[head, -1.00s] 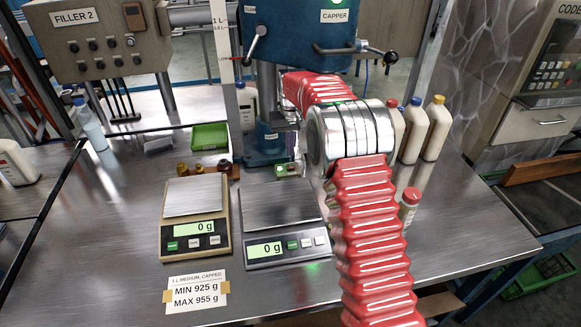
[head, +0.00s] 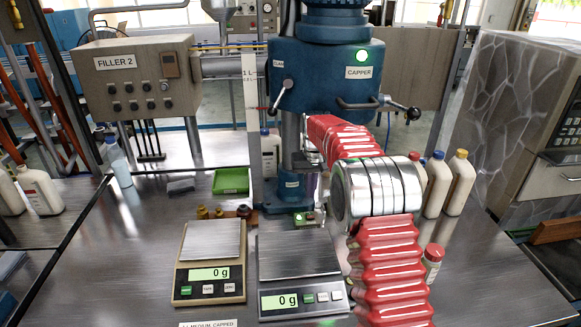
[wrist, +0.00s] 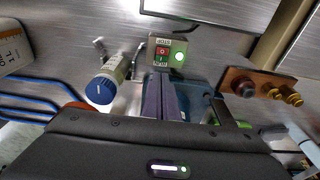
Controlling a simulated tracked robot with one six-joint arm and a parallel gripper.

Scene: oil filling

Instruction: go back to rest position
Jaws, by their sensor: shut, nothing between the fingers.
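My gripper (wrist: 168,98) is shut and empty in the wrist view, its two dark fingers pressed together. It points toward a small switch box (wrist: 167,52) with red and green buttons and a lit green lamp. In the head view my red-sleeved arm reaches forward to the foot of the blue capper (head: 330,70), and the gripper is mostly hidden there. A blue-capped bottle (wrist: 102,86) is left of the fingers in the wrist view, apart from them.
Two scales, a tan one (head: 209,270) and a grey one (head: 300,283), stand in front, both showing 0 g. Several bottles, one yellow-capped (head: 459,185), stand right of my arm. A small red-capped bottle (head: 432,264) is close beside it. A green tray (head: 231,181) lies left of the capper.

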